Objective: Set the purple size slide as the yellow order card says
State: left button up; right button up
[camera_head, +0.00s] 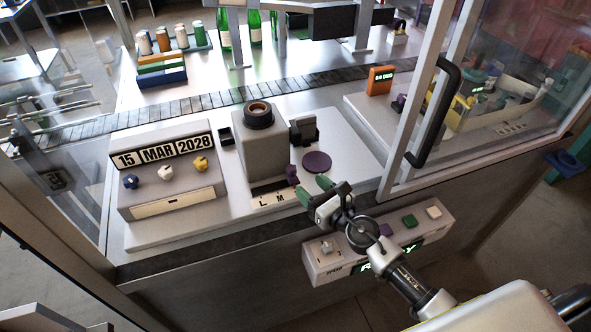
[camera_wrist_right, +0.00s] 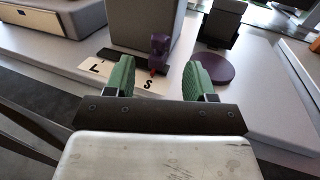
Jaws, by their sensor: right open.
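The purple size slide (camera_head: 292,174) stands at the right part of the lettered scale (camera_head: 270,200) at the foot of the grey capsuling block (camera_head: 258,145). In the right wrist view the slide (camera_wrist_right: 159,48) has a red pointer close to the letter S; L shows farther left. I cannot make out a yellow order card. My left gripper is out of view.
A purple disc (camera_head: 317,162) lies right of the block. A date box (camera_head: 170,180) with coloured knobs stands left. A button panel (camera_head: 380,243) is on the front below. A framed glass door with a black handle (camera_head: 433,115) stands right. A conveyor (camera_head: 215,97) runs behind.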

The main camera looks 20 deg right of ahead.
aim_at(295, 172)
jog(key=x, duration=0.7)
jog(key=shift+s, duration=0.1)
